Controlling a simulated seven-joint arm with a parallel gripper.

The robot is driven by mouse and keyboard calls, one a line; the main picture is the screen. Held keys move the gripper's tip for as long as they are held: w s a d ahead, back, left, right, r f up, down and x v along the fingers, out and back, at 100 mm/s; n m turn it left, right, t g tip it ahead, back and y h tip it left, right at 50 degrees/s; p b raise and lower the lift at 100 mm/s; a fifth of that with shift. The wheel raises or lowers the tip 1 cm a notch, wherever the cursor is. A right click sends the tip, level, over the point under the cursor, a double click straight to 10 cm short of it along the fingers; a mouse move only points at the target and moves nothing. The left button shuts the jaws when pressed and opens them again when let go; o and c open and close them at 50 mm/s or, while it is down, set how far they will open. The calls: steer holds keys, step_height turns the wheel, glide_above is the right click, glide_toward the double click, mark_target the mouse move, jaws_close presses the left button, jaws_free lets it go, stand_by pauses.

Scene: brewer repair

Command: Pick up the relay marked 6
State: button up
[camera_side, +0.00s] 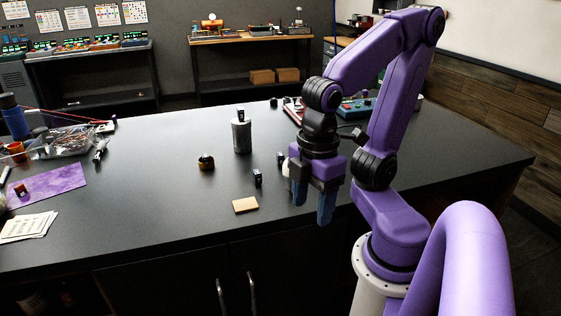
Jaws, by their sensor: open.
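Several small dark blocks that look like relays are on the black table in the side view. One dark block (257,178) stands on the table left of my gripper. Another dark block (281,158) stands a little behind it, close to my gripper. A third dark block (241,115) sits on top of a grey cylinder (241,137). The marks on them are too small to read, so I cannot tell which is marked 6. My gripper (312,206) points down with blue fingertips, open and empty, right of the blocks near the table's front edge.
A tan pad (245,205) lies near the front edge. A small round dark and brass part (206,162) sits left of the cylinder. A purple cloth (48,186), papers (27,226) and a clear bag of wire (63,142) fill the left side. A teal box (357,107) stands behind my arm.

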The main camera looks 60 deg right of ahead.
steer(key=w+d+r+m+g+y, duration=0.1)
steer(key=w+d+m+y, duration=0.3)
steer(key=w+d+m, duration=0.55)
steer(key=w+d+r+m+g+y, duration=0.1)
steer(key=w+d+m+y, duration=0.4)
steer(key=w+m, duration=0.75)
steer(key=s+d+m+t, duration=0.35)
steer(key=d+m, duration=0.25)
steer(key=d, duration=0.4)
steer(key=s+d+m+t+h, duration=0.1)
steer(key=s+d+m+t, duration=0.1)
steer(key=d+m+t, duration=0.6)
steer(key=s+d+m+t, duration=0.1)
steer(key=s+d+m, duration=0.3)
steer(key=d, duration=0.8)
steer(key=shift+m, duration=0.5)
steer(key=f, duration=0.7)
steer(key=w+f, duration=0.1)
steer(key=f, duration=0.3)
steer(key=shift+d, duration=0.3)
steer(key=shift+f, duration=0.35)
steer(key=shift+w+a+f, duration=0.2)
steer(key=shift+w+f, duration=0.05)
glide_toward(276, 164)
steer(key=w+a, duration=0.3)
steer(key=shift+w+r, duration=0.1)
steer(key=shift+r, duration=0.3)
steer(key=shift+x, duration=2.7)
